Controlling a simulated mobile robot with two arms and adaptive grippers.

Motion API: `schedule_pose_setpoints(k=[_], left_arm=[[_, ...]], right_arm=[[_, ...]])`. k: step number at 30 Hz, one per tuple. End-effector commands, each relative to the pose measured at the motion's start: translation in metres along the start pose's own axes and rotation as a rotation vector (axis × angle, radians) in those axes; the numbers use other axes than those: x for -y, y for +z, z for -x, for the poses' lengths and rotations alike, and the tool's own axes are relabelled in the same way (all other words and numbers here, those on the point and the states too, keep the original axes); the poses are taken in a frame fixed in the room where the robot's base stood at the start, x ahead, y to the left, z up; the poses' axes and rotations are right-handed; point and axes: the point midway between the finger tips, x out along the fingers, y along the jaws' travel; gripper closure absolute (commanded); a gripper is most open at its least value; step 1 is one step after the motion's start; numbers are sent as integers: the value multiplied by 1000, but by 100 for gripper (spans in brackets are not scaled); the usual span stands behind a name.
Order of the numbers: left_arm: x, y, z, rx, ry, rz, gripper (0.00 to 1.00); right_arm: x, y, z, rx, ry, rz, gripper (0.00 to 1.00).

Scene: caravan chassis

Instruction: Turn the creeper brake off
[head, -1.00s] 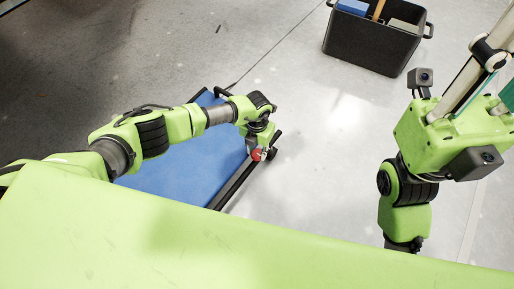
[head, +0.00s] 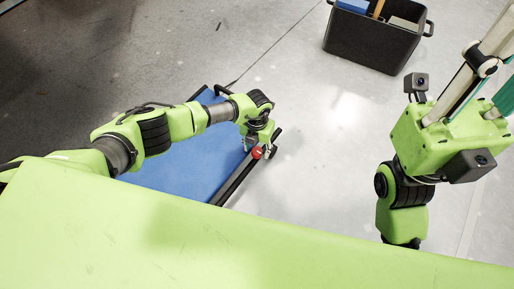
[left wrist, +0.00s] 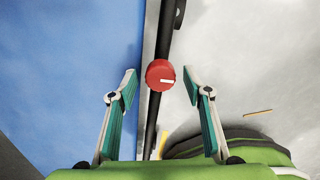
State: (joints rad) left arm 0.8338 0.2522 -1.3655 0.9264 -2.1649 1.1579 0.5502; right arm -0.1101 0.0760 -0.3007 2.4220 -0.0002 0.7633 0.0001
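The creeper (head: 195,165) is a blue padded board with a dark frame, low on the floor under my left arm. A round red knob (left wrist: 160,75) with a white mark sits on its dark side rail; the mark lies roughly level, pointing right in the left wrist view. The knob also shows in the head view (head: 257,153). My left gripper (left wrist: 160,82) is open, with one teal-lined finger on each side of the knob, and a gap shows on both sides. My left gripper in the head view (head: 255,148) is small. My right gripper's fingertips are out of view.
A black crate (head: 365,45) with a blue item and other items stands on the floor at the top right. Grey floor lies clear to the right of the creeper. A small orange-yellow strip (left wrist: 257,113) lies on the floor in the left wrist view.

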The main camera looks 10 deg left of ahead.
Motion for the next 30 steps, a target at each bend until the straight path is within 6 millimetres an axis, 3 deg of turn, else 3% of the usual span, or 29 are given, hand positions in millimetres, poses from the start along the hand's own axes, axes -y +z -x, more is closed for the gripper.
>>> schedule_pose_setpoints(k=[8, 14, 24, 30], left_arm=[[0, 1, 7, 1, -1, -2, 55], [0, 1, 36, 4, -1, -3, 55], [0, 1, 103, 2, -1, -1, 55], [0, 0, 118, 0, 0, 0, 55]], right_arm=[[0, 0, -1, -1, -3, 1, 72], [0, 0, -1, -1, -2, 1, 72], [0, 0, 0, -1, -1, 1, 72], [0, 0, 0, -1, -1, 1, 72]])
